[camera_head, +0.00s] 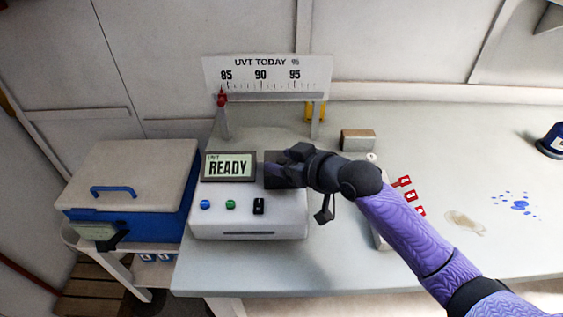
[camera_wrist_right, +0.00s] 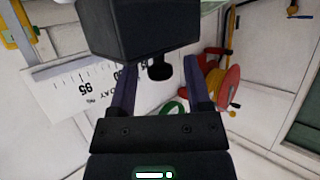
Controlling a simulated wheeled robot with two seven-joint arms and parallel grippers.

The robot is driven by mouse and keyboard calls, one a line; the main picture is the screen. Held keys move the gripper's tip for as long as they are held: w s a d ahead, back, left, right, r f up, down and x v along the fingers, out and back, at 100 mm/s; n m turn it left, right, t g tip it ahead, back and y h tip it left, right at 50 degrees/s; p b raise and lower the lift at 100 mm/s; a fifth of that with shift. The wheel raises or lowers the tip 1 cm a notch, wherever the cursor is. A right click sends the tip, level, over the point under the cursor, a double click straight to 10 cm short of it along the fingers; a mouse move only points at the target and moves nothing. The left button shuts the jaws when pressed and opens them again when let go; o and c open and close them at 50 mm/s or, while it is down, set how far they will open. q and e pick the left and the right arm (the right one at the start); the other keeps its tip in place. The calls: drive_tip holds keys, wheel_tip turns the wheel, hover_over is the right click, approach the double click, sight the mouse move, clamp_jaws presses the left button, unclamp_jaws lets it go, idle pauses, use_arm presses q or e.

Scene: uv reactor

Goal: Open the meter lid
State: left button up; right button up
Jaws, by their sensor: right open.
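The meter (camera_head: 248,218) is a pale box on the bench. Its screen (camera_head: 229,167) reads "READY". A dark lid (camera_head: 272,181) sits on its top right, partly hidden by my gripper. In the right wrist view the lid is a black block (camera_wrist_right: 137,30) with a small round knob (camera_wrist_right: 159,71). My right gripper (camera_head: 284,164) is at the lid, open, with its fingers on either side of the knob. I cannot tell whether either finger touches it. My left gripper is not in view.
A "UVT TODAY" scale board (camera_head: 265,78) stands behind the meter. A blue cooler (camera_head: 130,222) with a pale top is at the left. A small brown-sided block (camera_head: 357,141) and red numbered tags (camera_head: 410,195) are right of the meter. The bench's right front is mostly clear.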

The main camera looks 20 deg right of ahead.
drive_tip(key=shift+w+a+f, duration=0.1)
drive_tip(key=shift+w+a, duration=0.05)
drive_tip(key=shift+w, duration=0.05)
drive_tip(key=shift+c, duration=0.3)
clamp_jaws()
idle(1.1)
